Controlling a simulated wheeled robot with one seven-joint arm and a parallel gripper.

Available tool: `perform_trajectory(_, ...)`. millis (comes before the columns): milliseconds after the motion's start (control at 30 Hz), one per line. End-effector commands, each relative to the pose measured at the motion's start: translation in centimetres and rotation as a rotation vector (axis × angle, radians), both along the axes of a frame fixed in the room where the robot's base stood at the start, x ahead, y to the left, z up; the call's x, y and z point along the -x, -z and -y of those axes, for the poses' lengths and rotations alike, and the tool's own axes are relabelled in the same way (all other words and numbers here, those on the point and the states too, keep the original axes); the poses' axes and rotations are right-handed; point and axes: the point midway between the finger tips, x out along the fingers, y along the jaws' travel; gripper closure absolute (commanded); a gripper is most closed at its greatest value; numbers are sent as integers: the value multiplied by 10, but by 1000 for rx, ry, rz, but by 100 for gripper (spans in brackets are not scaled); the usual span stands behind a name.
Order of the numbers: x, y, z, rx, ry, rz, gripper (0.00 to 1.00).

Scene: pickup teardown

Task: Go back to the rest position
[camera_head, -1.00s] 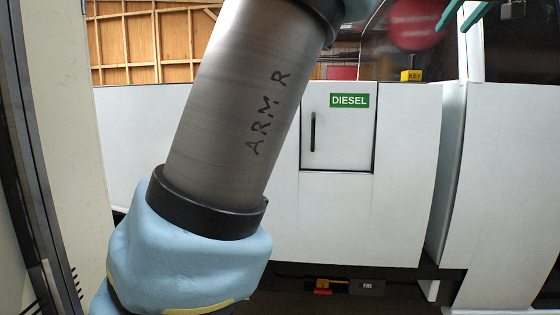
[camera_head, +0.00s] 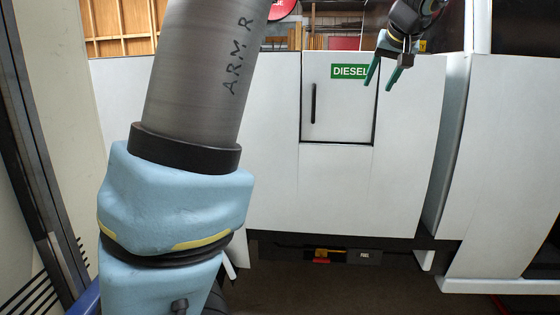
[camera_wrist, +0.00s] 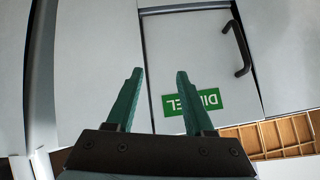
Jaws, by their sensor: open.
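My gripper (camera_head: 379,87) is open and empty at the upper right of the head view. Its two green fingers point down and a little left, and they appear in front of the white panel near the DIESEL label (camera_head: 345,71). In the wrist view my gripper (camera_wrist: 160,72) shows both fingers apart with nothing between them. The shut fuel door (camera_head: 338,120) with its black handle (camera_head: 313,104) lies beyond the fingers. In the wrist view the label appears upside down, partly hidden by one finger.
The white truck side (camera_head: 270,190) fills the middle. A yellow block (camera_head: 422,46) is partly hidden behind my gripper. A red round thing (camera_head: 283,8) shows at the top. Wooden shelving (camera_head: 120,27) stands behind. A red and yellow item (camera_head: 322,256) sits under the panel.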

Motion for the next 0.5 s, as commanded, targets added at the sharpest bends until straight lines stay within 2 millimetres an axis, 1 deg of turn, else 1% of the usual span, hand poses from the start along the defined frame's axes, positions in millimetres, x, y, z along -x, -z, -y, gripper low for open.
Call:
perform_trajectory(33,-5,24,-27,-18,-12,-53,47)
perform_trajectory(67,-5,37,-39,-26,-12,-83,47)
perform_trajectory(100,-5,55,-55,-33,-11,-121,47)
perform_trajectory(167,-2,81,-80,-43,-12,-180,47)
perform_trajectory(200,1,98,-97,-45,-15,-218,47)
perform_trajectory(267,8,122,-123,-44,-19,-272,47)
perform_trajectory(300,15,139,-140,-43,-22,-310,47)
perform_trajectory(367,27,161,-164,-35,-29,-361,47)
perform_trajectory(400,36,176,-180,-27,-36,-394,47)
perform_trajectory(467,51,197,-202,-15,-46,-440,47)
perform_trajectory(500,62,209,-216,-4,-53,-468,47)
